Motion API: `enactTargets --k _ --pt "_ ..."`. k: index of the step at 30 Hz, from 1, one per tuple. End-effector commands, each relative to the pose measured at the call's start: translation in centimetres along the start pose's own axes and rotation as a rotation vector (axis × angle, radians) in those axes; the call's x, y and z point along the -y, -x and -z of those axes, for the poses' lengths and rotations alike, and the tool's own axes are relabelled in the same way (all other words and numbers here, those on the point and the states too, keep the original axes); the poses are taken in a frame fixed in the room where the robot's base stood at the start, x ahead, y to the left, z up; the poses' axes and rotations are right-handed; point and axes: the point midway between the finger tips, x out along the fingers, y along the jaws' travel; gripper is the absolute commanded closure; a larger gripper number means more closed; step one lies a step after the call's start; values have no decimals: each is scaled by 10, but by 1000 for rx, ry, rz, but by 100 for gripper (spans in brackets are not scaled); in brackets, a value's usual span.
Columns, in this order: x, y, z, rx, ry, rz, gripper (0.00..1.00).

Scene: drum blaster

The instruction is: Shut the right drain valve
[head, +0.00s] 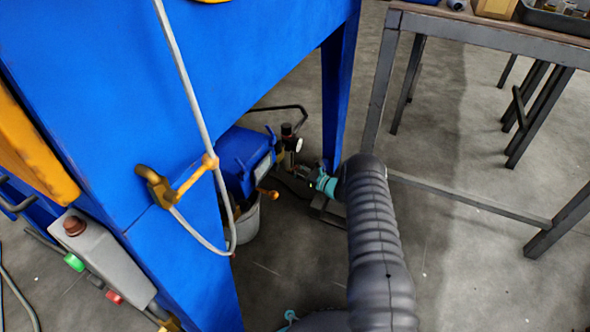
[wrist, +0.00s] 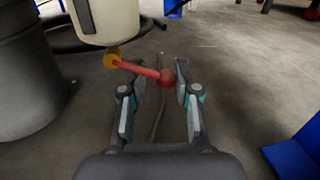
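A drain valve lever with a red-orange arm and ball end (wrist: 167,77) shows in the wrist view, running right from a yellow fitting (wrist: 112,57). In the head view an orange lever (head: 268,193) sticks out low under the blue machine, left of my gripper (head: 322,182). In the wrist view my gripper (wrist: 160,82) is open, and the ball appears between its two fingertips. I cannot tell whether either finger touches it. My arm hides part of the floor behind the gripper in the head view.
A grey bucket (head: 246,222) stands under the blue machine. A blue machine leg (head: 338,85) rises behind my gripper. A steel-framed table (head: 480,36) stands at right. In the wrist view, a dark drum (wrist: 28,85) is at left and a cream cylinder (wrist: 105,20) is above the lever.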

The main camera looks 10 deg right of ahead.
Motion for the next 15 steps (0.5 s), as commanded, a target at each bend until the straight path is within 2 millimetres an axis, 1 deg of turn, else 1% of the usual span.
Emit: enactTargets --k 1,2,15 --pt "0 0 -1 2 0 0 96" --pt "0 0 -1 2 0 -1 100" --pt "1 -1 -4 7 5 -2 100"
